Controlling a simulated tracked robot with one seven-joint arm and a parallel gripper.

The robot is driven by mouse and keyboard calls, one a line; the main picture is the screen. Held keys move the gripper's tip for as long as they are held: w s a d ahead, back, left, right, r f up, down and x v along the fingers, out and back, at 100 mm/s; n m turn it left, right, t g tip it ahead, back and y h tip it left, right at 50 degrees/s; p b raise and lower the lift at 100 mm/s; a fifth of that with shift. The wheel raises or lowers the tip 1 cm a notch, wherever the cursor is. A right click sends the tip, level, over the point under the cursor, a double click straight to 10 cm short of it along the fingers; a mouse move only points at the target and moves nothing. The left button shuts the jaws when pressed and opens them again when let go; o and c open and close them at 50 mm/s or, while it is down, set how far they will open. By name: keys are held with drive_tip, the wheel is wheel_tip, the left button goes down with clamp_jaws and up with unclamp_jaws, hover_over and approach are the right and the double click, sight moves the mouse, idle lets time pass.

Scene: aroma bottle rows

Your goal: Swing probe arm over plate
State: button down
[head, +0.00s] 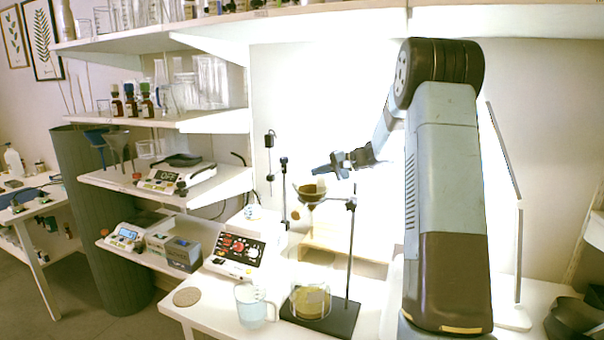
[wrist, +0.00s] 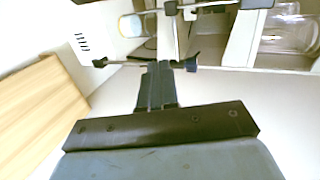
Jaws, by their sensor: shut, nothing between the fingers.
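My gripper (head: 322,172) is shut and empty, held out to the left above the bench. In the wrist view its fingers (wrist: 157,72) are together, with their tips near a thin horizontal rod with dark knobs (wrist: 190,64); I cannot tell whether they touch. In the head view, a thin dark stand with clamps (head: 284,185) rises left of my gripper, and a slim hanging piece (head: 269,150), possibly the probe arm, is beside its top. A hotplate-like device (head: 170,178) with a display sits on the middle shelf, left of that piece.
Bottles (head: 131,103) and glassware fill the upper shelf.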

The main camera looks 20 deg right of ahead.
sight(285, 173)
drive_tip(key=shift+a+r+x, duration=0.1)
drive_tip(key=shift+r+x, duration=0.2)
drive_tip(key=shift+x, duration=1.8)
drive_tip(key=shift+a+r+x, duration=0.1)
drive_tip(key=shift+r+x, duration=0.2)
drive_tip(key=shift+x, duration=1.85)
drive_tip(key=shift+a+r+x, duration=0.1)
drive_tip(key=shift+r+x, duration=0.25)
drive_tip(key=shift+x, duration=1.75)
drive_tip(key=shift+w+d, duration=0.25)
